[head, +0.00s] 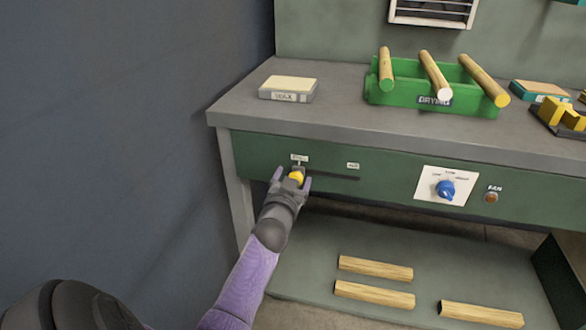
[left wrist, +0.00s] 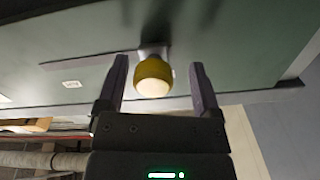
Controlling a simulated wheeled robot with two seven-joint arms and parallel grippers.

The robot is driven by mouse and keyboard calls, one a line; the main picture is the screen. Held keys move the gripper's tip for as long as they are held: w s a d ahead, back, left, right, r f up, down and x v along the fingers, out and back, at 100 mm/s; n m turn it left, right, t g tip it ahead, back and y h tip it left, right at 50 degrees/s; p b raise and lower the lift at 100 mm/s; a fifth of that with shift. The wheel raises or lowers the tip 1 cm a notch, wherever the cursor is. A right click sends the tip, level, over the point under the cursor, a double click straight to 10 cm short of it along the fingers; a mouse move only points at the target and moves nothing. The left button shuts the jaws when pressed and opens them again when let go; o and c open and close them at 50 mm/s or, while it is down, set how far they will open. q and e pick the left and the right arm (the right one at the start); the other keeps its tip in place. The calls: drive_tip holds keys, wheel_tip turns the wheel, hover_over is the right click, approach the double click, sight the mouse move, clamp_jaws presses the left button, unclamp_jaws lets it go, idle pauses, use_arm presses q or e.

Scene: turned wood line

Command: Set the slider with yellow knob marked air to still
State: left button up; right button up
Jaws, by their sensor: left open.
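The slider's yellow knob (head: 296,176) is at the left end of a dark slot (head: 335,176) in the green front panel of the bench. A small white label (head: 300,158) is above the knob and another (head: 353,165) is farther right; their words are too small to read surely. My left gripper (head: 290,182) is open around the knob. In the left wrist view, the yellow knob (left wrist: 153,76) is between the two fingers of my left gripper (left wrist: 160,80), with gaps on both sides. My right gripper is not in view.
A blue dial (head: 445,189) on a white plate and an orange-brown button (head: 490,197) are farther right on the panel. On the bench top are a wax block (head: 288,88) and a green drying rack (head: 400,96) with wooden rods. Several rods lie on the lower shelf (head: 300,255).

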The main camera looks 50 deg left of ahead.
use_arm(q)
drive_tip(key=shift+s+d+r+p, duration=0.1)
drive_tip(key=shift+s+d+p, duration=0.15)
drive_tip(key=shift+s+p, duration=0.05)
drive_tip(key=p+v, duration=0.3)
drive_tip(key=v, duration=0.6)
drive_tip(key=shift+s, duration=0.1)
